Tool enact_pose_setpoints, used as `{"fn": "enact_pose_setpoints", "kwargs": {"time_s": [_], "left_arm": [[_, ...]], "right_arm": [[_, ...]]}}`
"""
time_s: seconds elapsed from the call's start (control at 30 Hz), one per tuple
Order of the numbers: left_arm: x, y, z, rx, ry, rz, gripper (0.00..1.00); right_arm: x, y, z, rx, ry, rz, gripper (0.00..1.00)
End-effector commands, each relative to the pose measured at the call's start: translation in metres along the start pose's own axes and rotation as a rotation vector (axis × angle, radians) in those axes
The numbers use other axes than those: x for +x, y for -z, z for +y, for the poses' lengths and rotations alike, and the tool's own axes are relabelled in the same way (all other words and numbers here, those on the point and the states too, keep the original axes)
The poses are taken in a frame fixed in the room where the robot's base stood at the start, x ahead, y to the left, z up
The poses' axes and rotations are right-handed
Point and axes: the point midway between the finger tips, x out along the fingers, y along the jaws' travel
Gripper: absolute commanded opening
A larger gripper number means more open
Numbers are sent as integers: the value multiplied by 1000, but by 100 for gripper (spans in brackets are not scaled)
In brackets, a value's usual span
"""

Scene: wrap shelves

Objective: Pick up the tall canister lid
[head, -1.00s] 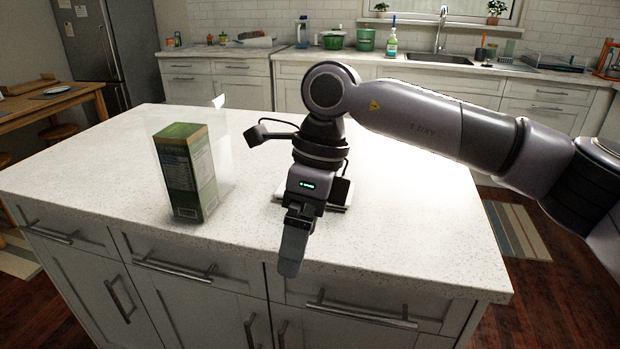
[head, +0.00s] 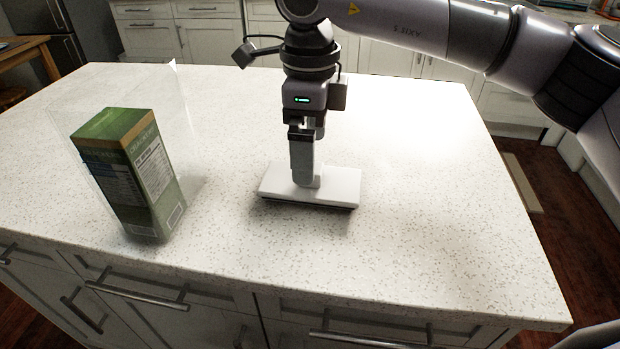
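The lid (head: 343,188) is a white, flat, rectangular piece with a dark lower edge, on or just above the counter near the middle of the head view. A dark shadow shows under its front edge. My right gripper (head: 306,180) points straight down at the lid, its fingers reaching the middle of the top. One finger largely covers the other, so I cannot tell whether they are closed on it. A clear, see-through canister (head: 180,100) shows faintly around a green box (head: 125,175) at the left. My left gripper is out of view.
The white speckled counter (head: 420,220) is clear to the right of the lid and between the lid and the green box. Its front edge drops to drawers with bar handles. My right arm spans the upper right.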

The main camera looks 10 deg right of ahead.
Motion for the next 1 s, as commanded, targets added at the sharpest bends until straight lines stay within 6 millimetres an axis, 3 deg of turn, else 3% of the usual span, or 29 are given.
{"fn": "enact_pose_setpoints", "kwargs": {"time_s": [0.3, 0.57, 0.73, 0.8, 1.0], "left_arm": [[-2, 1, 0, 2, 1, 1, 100], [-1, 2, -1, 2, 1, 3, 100], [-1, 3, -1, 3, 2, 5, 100], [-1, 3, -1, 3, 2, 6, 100], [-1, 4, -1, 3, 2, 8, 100]], "right_arm": [[43, 3, 3, 1, -1, 0, 100], [46, 3, 2, 1, 1, -2, 100], [46, 3, 2, 1, 0, -1, 54], [46, 3, 2, 1, 0, -2, 49], [45, 2, 2, 1, 1, -2, 49]]}}
